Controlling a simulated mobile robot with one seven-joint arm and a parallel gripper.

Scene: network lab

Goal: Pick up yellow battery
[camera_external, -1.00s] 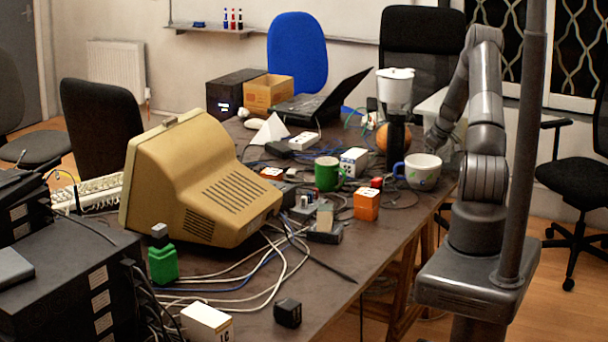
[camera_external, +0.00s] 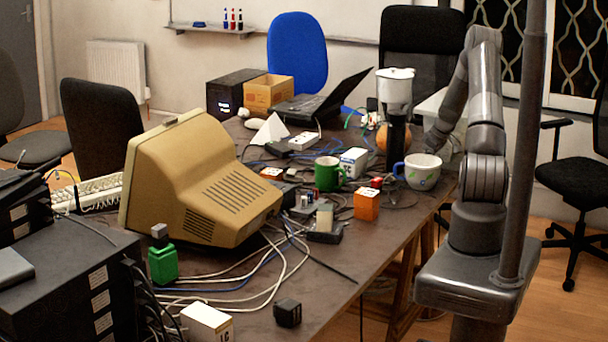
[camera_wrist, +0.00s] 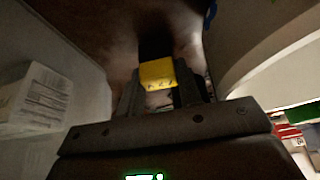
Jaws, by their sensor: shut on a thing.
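The yellow battery (camera_wrist: 157,73) shows in the wrist view as a small yellow block between the two dark fingers of my gripper (camera_wrist: 160,90). My gripper is shut on it. Only its top and near side show, and the fingers hide its lower part. I cannot tell whether it touches the table. In the external view my gripper and the battery are hidden behind my arm and the things on the table.
A pale curved wall, which looks like the white mug (camera_external: 421,172), is close on the right in the wrist view (camera_wrist: 275,65). A white labelled box (camera_wrist: 38,95) is close on the left. An orange box (camera_external: 367,204) and a green mug (camera_external: 327,174) stand nearby.

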